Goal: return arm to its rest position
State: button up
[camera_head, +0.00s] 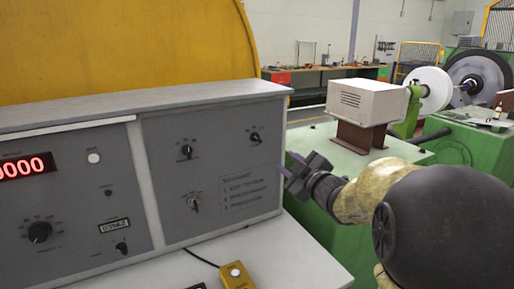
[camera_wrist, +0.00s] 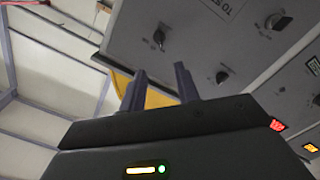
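My gripper (camera_head: 297,172) is raised in front of the right end of the grey control panel (camera_head: 215,165) in the head view, apart from it as far as I can see. In the wrist view its two dark fingers (camera_wrist: 160,88) stand apart with nothing between them, so it is open and empty. My arm reaches in from the right side of the head view, bent, with its large dark joint close to the camera. The panel also shows in the wrist view (camera_wrist: 205,45), tilted, with several black knobs.
A white ledge (camera_head: 285,255) runs below the panel, with a yellow box (camera_head: 236,276) on it. A large yellow cover (camera_head: 120,45) rises behind the panel. Green machinery with a beige box (camera_head: 366,100) and a white spool (camera_head: 430,88) stands beyond my arm.

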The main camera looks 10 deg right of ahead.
jog(key=s+a+f+m+g+h+p, duration=0.2)
jog(key=s+f+m+g+p, duration=0.3)
jog(key=s, duration=0.6)
jog(key=s+a+f+m+g+h+p, duration=0.2)
jog(key=s+f+m+g+p, duration=0.2)
jog(key=s+f+g, duration=0.5)
jog(key=s+f+m, duration=0.1)
jog(key=s+m, duration=0.1)
jog(key=s, duration=0.1)
jog(key=shift+s+a+m+h+p, duration=0.2)
jog(key=shift+a+m+h+p, duration=0.05)
jog(key=shift+m+h+p, duration=0.15)
jog(key=shift+w+f, duration=0.1)
jog(key=shift+c, duration=0.3)
